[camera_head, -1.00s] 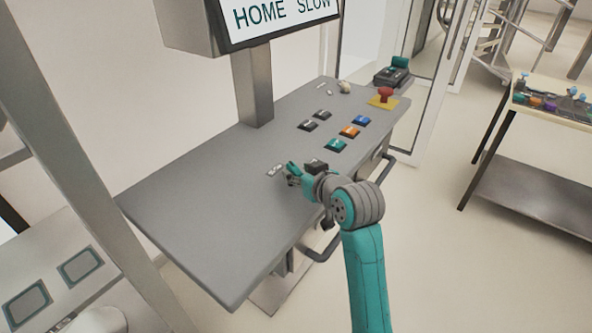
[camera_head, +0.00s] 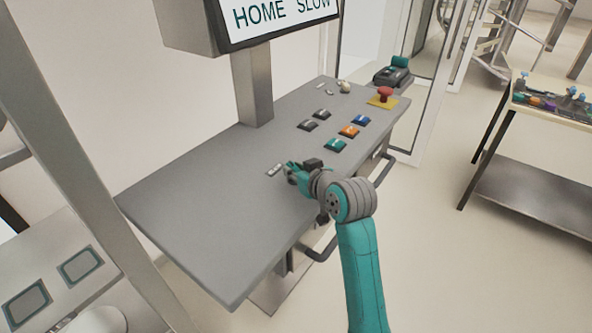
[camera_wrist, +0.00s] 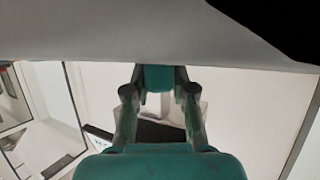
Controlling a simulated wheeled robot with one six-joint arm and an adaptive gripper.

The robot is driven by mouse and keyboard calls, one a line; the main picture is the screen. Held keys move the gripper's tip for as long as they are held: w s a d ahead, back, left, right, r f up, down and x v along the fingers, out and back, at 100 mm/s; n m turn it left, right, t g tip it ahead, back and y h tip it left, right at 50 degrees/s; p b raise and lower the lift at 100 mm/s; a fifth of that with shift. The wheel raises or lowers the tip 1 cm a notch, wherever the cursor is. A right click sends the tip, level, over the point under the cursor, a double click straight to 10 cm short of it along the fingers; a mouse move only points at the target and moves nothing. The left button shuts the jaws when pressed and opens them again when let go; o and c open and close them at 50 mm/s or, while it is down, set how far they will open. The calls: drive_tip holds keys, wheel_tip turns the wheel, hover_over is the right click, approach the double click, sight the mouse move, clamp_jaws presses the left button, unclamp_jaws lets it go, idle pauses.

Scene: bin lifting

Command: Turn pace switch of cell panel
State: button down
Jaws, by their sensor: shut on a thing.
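The cell panel (camera_head: 200,200) is a grey sloping console with a screen (camera_head: 285,14) above it that reads "HOME SLOW". My gripper (camera_head: 290,171) is low over the panel's near middle, beside a small pale label (camera_head: 274,170). The pace switch itself is hidden behind my fingers, and I cannot make it out. In the wrist view my gripper (camera_wrist: 158,90) has its teal and grey fingers close to the grey panel surface (camera_wrist: 100,35). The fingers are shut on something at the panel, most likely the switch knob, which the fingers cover.
Several black, blue, orange and teal buttons (camera_head: 349,131) lie right of my gripper. A red emergency stop (camera_head: 385,93) sits on a yellow plate at the far right. A handle bar (camera_head: 385,170) runs along the front edge. A side table (camera_head: 560,110) stands at the right.

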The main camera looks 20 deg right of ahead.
drive_tip(key=n+g+y, duration=0.1)
drive_tip(key=n+y, duration=0.2)
drive_tip(key=shift+d, duration=0.2)
drive_tip(key=shift+a+n+g+y, duration=0.1)
drive_tip(key=shift+n+g+y, duration=0.7)
drive_tip(key=shift+n+y, duration=0.35)
drive_tip(key=c, duration=1)
unclamp_jaws()
drive_tip(key=shift+o, duration=0.2)
drive_tip(key=v, duration=1.2)
